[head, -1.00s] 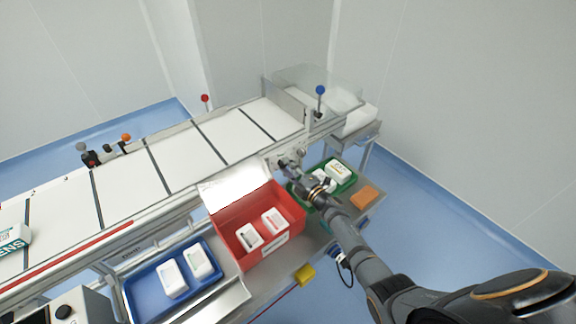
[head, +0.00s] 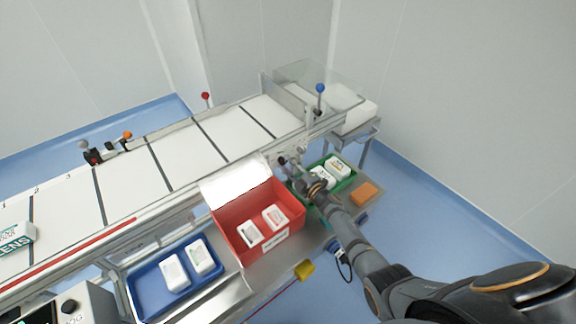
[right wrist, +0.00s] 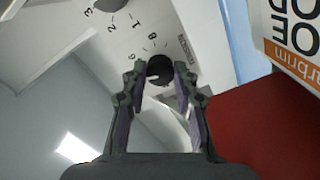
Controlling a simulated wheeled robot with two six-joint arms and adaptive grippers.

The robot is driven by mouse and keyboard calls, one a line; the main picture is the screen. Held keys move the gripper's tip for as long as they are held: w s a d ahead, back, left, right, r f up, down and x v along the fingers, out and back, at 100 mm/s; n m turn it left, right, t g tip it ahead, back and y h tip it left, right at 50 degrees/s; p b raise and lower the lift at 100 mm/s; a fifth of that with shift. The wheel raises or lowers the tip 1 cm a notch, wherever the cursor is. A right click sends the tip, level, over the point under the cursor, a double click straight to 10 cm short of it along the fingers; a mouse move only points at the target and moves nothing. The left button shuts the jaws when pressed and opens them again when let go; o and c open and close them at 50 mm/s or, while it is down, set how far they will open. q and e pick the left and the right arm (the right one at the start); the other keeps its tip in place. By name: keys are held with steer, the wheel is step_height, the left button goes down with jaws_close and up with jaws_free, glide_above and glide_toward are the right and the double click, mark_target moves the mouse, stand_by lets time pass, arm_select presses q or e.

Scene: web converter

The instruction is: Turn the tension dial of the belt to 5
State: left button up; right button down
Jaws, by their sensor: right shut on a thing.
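In the right wrist view a round black dial knob (right wrist: 160,68) sits on a pale panel (right wrist: 150,28) with printed digits around it. I can make out a 1, a 6 and an 8, turned in the picture. No pointer on the knob is clear. My right gripper (right wrist: 159,76) is shut on this knob, one finger on each side. In the head view my right gripper (head: 287,164) is at the near side of the belt conveyor (head: 180,160), partly hidden by its own wrist. My left gripper is in no view.
A red box (head: 244,253) with a raised lid stands left of my right arm. A green tray (head: 349,182) with white packs and an orange block (head: 364,194) lie beside the wrist. A blue tray (head: 146,308) is at lower left. Blue floor on the right is clear.

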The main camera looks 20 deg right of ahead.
steer(key=c, duration=1)
jaws_free()
steer(key=v, duration=1.2)
